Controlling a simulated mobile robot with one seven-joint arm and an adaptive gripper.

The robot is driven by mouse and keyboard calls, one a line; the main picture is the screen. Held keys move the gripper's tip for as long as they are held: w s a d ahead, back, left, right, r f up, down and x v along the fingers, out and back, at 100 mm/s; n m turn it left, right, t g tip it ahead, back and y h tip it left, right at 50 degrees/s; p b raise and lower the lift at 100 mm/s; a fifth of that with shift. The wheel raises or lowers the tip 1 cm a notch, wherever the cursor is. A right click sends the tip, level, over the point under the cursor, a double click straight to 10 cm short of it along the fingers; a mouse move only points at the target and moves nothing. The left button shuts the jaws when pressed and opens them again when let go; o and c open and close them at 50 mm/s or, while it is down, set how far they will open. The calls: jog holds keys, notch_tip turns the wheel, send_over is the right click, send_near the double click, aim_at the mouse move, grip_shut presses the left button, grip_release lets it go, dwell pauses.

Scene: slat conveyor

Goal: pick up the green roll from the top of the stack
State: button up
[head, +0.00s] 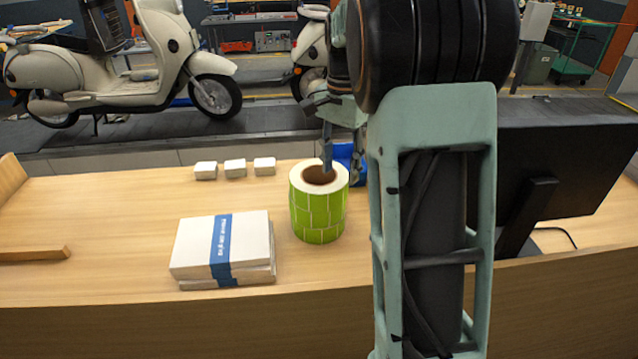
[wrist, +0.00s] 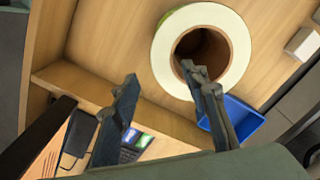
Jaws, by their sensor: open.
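The green roll (head: 318,212) stands upright on the wooden desk, with a white top ring and a brown hollow core; I cannot make out separate rolls in the stack. In the wrist view its white top (wrist: 239,55) faces me. My gripper (head: 342,172) is open and empty, pointing down at the roll's right side. In the wrist view (wrist: 160,74) one finger overlaps the core hole and the other is outside the rim, so the fingers straddle the ring wall. I cannot tell how deep the first finger reaches or whether either touches.
A blue bin (head: 346,153) stands just behind the roll. Three small white boxes (head: 235,167) are at the back. A banded paper stack (head: 196,245) lies at front left. A black monitor (head: 560,170) stands right. The desk's left part is mostly clear.

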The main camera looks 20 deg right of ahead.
aim_at(337, 184)
jog(key=shift+w+a+f+p, duration=0.1)
jog(key=shift+a+f+p, duration=0.1)
jog(key=shift+f, duration=1.2)
jog(key=shift+w+a+f+p, duration=0.1)
jog(key=shift+f+p, duration=0.05)
jog(key=shift+f, duration=1.2)
jog(key=shift+c, duration=0.5)
grip_shut()
